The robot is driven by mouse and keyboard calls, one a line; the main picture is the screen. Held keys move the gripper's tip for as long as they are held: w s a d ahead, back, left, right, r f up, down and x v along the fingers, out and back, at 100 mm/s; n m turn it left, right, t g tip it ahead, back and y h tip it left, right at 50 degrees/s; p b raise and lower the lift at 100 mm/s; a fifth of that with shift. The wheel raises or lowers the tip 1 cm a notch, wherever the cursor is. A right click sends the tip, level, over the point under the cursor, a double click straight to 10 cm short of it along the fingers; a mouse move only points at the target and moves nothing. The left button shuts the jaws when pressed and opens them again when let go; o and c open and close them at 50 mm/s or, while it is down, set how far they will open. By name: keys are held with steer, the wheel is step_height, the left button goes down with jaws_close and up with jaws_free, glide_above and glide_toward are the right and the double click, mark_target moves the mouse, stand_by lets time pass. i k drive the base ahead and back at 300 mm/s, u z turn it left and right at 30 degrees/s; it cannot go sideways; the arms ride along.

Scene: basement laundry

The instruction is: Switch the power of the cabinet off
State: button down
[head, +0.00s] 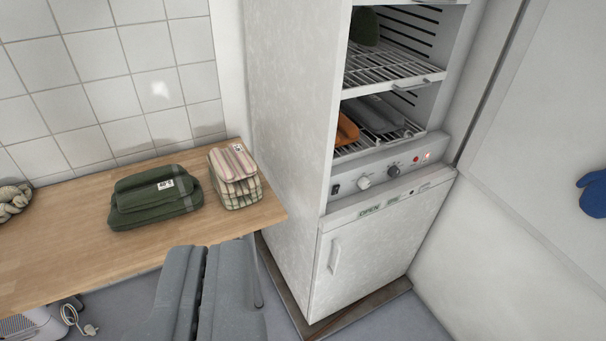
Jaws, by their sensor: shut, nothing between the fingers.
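The tall white cabinet (285,130) stands right of the middle, with open wire shelves above and a closed lower door (365,245). Its control panel (378,176) runs between them. On the panel are a small black switch (336,189) at the left, a pale knob (364,183), a dark knob (393,171), a red button or lamp (416,159) and a glowing lamp (427,155). The switch's position is too small to tell. My grey gripper (208,258) is at the bottom, shut and empty, left of the cabinet and apart from it.
An orange item (347,129) lies on the lower shelf. A blue mitt (593,193) hangs at right. A plug and cable (85,325) lie at lower left.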

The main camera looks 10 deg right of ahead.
mark_target(335, 188)
steer(key=z, duration=0.05)
steer(key=i, duration=1)
steer(key=z, duration=0.55)
